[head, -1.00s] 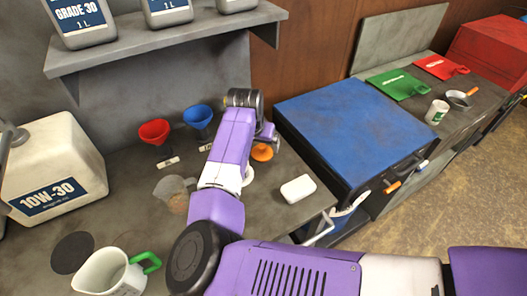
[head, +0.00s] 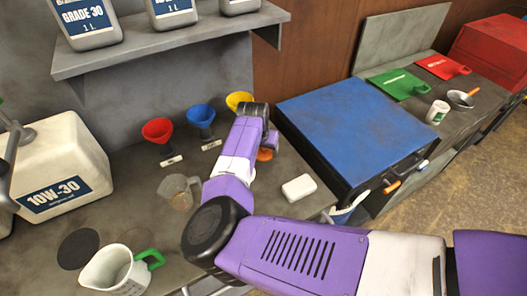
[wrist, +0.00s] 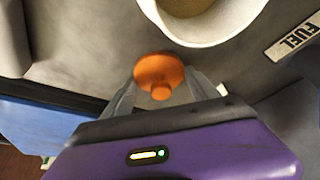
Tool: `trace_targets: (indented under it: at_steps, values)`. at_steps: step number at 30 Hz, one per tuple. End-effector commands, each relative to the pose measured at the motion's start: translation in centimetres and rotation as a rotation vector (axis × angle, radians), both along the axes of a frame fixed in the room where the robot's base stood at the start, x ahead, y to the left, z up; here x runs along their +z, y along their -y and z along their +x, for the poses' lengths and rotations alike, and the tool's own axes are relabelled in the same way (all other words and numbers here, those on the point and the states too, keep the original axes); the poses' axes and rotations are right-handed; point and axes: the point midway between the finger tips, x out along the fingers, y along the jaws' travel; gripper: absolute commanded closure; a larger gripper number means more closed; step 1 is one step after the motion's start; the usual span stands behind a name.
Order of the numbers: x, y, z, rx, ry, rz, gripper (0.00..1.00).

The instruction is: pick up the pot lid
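The pot lid (wrist: 160,72) looks like a small orange disc with a round knob, lying on the grey bench. In the head view a sliver of orange (head: 265,154) shows beside the end of my arm. My gripper (wrist: 162,82) is open in the wrist view, with one finger on each side of the lid. I cannot tell whether the fingers touch it. In the head view the fingers are hidden behind my arm.
Red (head: 157,131), blue (head: 200,117) and yellow (head: 240,101) funnels stand at the back of the bench. A clear jug (head: 180,192) is left of my arm. A white box (head: 299,188) and the blue-topped cabinet (head: 352,118) are to the right.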

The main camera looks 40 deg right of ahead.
Motion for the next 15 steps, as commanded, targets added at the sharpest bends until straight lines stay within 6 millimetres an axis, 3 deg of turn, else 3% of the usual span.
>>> trace_targets:
  at_steps: [3, 15]
  values:
    - [0.03, 0.01, 0.01, 0.0, 0.0, 0.0, 0.71]
    - [0.86, 0.09, 0.03, -0.001, 0.002, -0.002, 0.71]
